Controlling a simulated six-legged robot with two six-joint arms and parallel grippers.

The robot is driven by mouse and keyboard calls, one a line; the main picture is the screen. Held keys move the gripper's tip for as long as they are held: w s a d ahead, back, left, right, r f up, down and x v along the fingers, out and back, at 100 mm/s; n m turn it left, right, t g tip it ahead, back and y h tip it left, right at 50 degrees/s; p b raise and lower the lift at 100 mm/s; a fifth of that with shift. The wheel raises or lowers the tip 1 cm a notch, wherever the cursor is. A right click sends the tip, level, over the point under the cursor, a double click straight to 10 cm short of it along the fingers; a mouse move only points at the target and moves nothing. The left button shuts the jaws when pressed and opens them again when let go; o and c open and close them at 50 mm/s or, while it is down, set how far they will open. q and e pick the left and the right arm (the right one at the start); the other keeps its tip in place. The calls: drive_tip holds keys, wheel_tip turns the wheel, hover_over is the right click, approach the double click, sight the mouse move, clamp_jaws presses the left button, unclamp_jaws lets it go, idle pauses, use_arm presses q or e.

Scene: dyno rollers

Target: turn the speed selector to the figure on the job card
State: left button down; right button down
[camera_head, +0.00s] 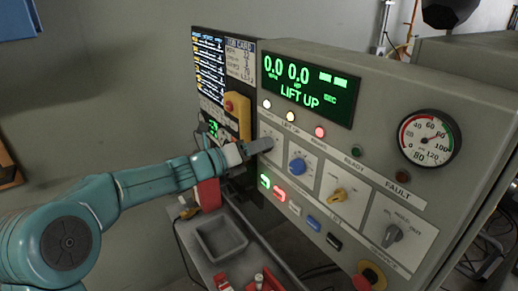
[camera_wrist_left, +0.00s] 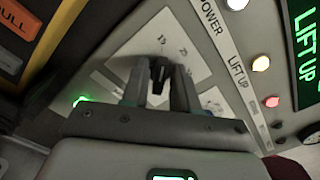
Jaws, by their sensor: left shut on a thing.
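My left gripper (camera_head: 258,147) reaches in from the left to the front of the grey control panel. It is shut on a dark selector knob (camera_wrist_left: 158,74) on a pale dial plate (camera_wrist_left: 165,45), the leftmost dial of the row. The plate bears small figures too blurred to read surely. In the head view my gripper covers most of this knob, so its pointer is hidden there. The job card (camera_head: 240,58) is at the panel's upper left; its figures are too small to read. My right gripper is not in view.
A blue knob (camera_head: 298,165), a yellow knob (camera_head: 340,195) and a grey knob (camera_head: 393,233) sit to the right. The green display (camera_head: 309,85) reads LIFT UP. A grey tray (camera_head: 218,238) lies below.

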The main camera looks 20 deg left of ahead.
use_arm(q)
drive_tip(key=shift+s+d+f+m+b, duration=0.1)
drive_tip(key=shift+d+m+b, duration=0.05)
drive_tip(key=shift+m+b, duration=3.7)
drive_tip(key=shift+s+d+f+m+b, duration=0.1)
drive_tip(key=shift+m+b, duration=2.95)
drive_tip(key=shift+m, duration=1.5)
drive_tip(key=shift+r, duration=0.1)
drive_tip(key=c, duration=1.2)
unclamp_jaws()
drive_tip(key=shift+o, duration=0.2)
drive_tip(key=shift+s+r, duration=0.1)
